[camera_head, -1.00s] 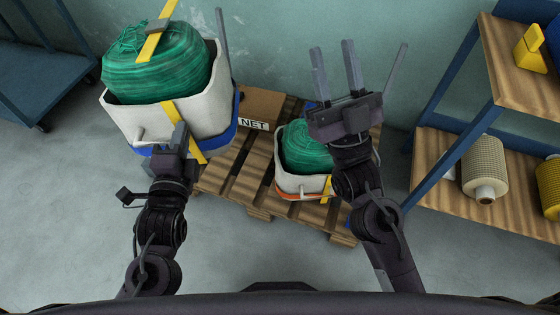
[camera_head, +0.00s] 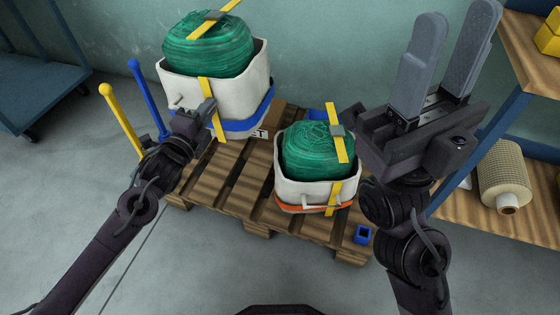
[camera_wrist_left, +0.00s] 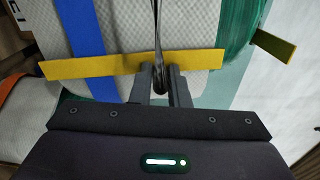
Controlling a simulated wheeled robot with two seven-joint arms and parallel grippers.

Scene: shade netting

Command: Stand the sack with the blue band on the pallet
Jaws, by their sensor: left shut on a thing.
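The sack with the blue band (camera_head: 253,122) is white, holds green netting (camera_head: 207,50) and has a yellow strap. It is upright over the back left part of the wooden pallet (camera_head: 225,186); I cannot tell whether its base touches the boards. My left gripper (camera_head: 210,108) is at its front side, shut on a thin grey part, apparently a handle. In the left wrist view the fingers (camera_wrist_left: 160,80) close on that part, with the blue band (camera_wrist_left: 82,40) and yellow strap beside them. My right gripper (camera_head: 455,45) is raised, open and empty, at the right.
A second sack with an orange band (camera_head: 325,207) stands on the pallet's right part. A cardboard box (camera_head: 277,117) is behind, partly hidden. Yellow (camera_head: 122,120) and blue (camera_head: 149,97) posts stand at the pallet's left. Shelving with spools (camera_head: 497,170) is at right.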

